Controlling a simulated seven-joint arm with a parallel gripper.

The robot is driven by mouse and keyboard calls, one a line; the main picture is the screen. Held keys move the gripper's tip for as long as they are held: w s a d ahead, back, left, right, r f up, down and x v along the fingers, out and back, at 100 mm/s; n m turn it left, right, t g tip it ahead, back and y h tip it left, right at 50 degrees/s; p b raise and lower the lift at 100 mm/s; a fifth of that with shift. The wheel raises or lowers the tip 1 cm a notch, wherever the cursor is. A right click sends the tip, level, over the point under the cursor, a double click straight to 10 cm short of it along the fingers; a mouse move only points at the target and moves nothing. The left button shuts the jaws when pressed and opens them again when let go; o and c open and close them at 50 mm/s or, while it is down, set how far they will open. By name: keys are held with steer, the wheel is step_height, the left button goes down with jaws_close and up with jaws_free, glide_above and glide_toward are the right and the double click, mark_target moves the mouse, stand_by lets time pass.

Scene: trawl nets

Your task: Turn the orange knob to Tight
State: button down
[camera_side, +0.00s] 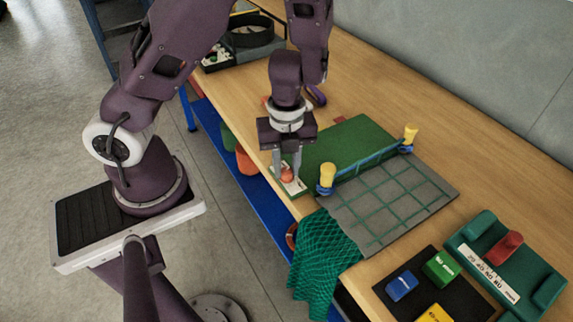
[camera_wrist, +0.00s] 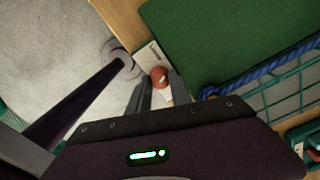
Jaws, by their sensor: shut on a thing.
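The orange knob (camera_side: 287,173) sits on a small pale plate (camera_side: 297,189) at the front edge of the green board (camera_side: 340,146). My gripper (camera_side: 287,178) points straight down over it, with a finger on each side of the knob, shut on it. In the wrist view the knob (camera_wrist: 158,77) shows between the fingertips (camera_wrist: 158,84), with a pale mark on its top. The plate (camera_wrist: 150,56) reaches out beyond it. The fingers cover part of the plate, and I cannot read any label or tell which setting the knob points to.
To the right are two yellow posts (camera_side: 327,177), a blue rope, a grey mat with green netting (camera_side: 395,205) and net hanging over the edge (camera_side: 322,258). Coloured blocks (camera_side: 402,285) and a green fixture with a red piece (camera_side: 503,247) stand further right. Bare wood lies behind.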

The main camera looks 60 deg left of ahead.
mark_target(287, 170)
steer(key=m, duration=1.3)
steer(key=shift+m, duration=0.3)
stand_by(0.5)
steer(key=c, duration=1.2)
jaws_free()
steer(key=shift+o, duration=0.2)
step_height(287, 170, up, 7)
steer(key=shift+r, duration=0.1)
